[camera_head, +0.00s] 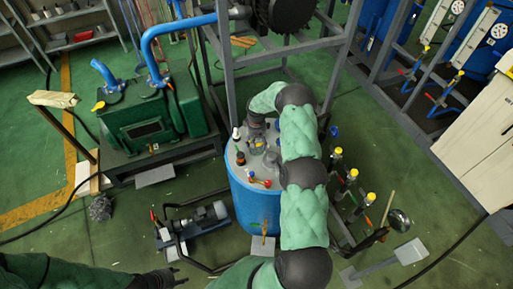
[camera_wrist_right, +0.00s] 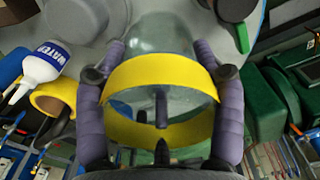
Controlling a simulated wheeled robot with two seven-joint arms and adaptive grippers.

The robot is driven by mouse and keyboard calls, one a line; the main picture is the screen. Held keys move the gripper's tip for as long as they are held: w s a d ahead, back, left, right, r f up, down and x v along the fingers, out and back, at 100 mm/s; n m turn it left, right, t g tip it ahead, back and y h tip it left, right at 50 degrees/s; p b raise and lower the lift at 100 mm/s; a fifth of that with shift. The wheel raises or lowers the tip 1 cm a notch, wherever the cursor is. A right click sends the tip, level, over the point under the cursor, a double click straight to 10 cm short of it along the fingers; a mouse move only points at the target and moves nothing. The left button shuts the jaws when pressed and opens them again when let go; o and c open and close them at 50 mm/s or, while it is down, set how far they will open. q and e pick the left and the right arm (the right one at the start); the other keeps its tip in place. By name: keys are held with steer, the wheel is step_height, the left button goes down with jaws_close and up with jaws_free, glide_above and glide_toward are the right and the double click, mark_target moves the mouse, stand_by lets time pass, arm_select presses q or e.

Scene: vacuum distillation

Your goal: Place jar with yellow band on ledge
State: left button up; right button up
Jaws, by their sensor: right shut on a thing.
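The clear jar with a yellow band (camera_wrist_right: 160,72) is between the two purple-grey fingers of my right gripper (camera_wrist_right: 160,100), which is shut on it. In the head view my right arm reaches over the blue vessel (camera_head: 240,200), and the right gripper (camera_head: 256,124) is at the far part of its grey lid, largely covered by the arm. The jar is hard to make out there. I cannot tell whether its base touches the lid. My left gripper (camera_head: 168,277) is at the bottom edge, away from the vessel; its finger gap is unclear. I cannot tell which surface is the ledge.
A white bottle with a blue "WATER" label (camera_wrist_right: 40,65) stands left of the jar in the wrist view, near a yellow-brown ring (camera_wrist_right: 52,98). Coloured valve knobs (camera_head: 259,182) sit on the lid's near side. A grey frame (camera_head: 226,60) rises behind. A green machine (camera_head: 150,125) stands left.

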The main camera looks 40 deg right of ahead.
steer(key=shift+f, duration=2.35)
steer(key=o, duration=1.3)
